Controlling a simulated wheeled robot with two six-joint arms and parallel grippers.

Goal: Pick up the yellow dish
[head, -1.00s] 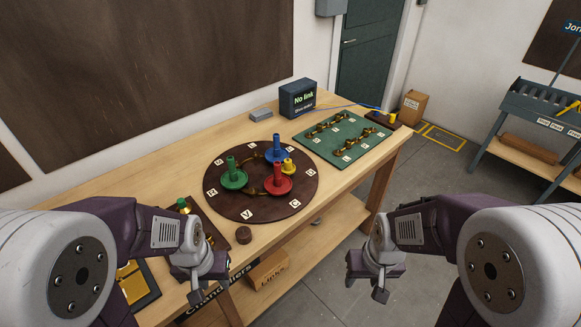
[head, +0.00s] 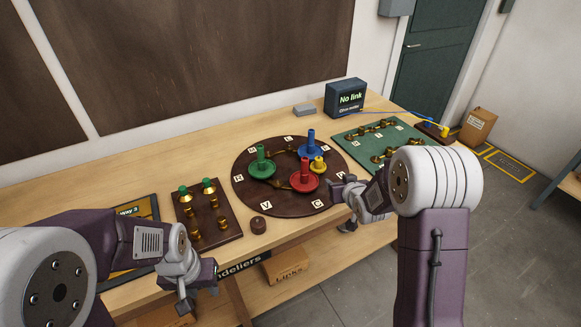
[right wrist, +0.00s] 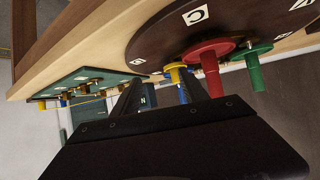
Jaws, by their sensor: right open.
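The small yellow dish (head: 318,164), with a short upright stem, sits on the round dark brown board (head: 247,193) between the red dish (head: 304,184) and the blue dish (head: 311,153). In the right wrist view the yellow dish (right wrist: 175,68) shows beyond the open fingers of my right gripper (right wrist: 162,88), next to the red dish. In the head view my right gripper (head: 340,188) is by the board's right edge, apart from the yellow dish. My left gripper (head: 192,290) is in front of the table at lower left; its jaw opening is unclear.
A green dish (head: 262,166) stands on the board's left. A green panel (head: 352,135) with brass fittings lies right of the board, and a brown tray (head: 225,229) with brass parts lies left. A dark "No link" box (head: 345,98) stands behind.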

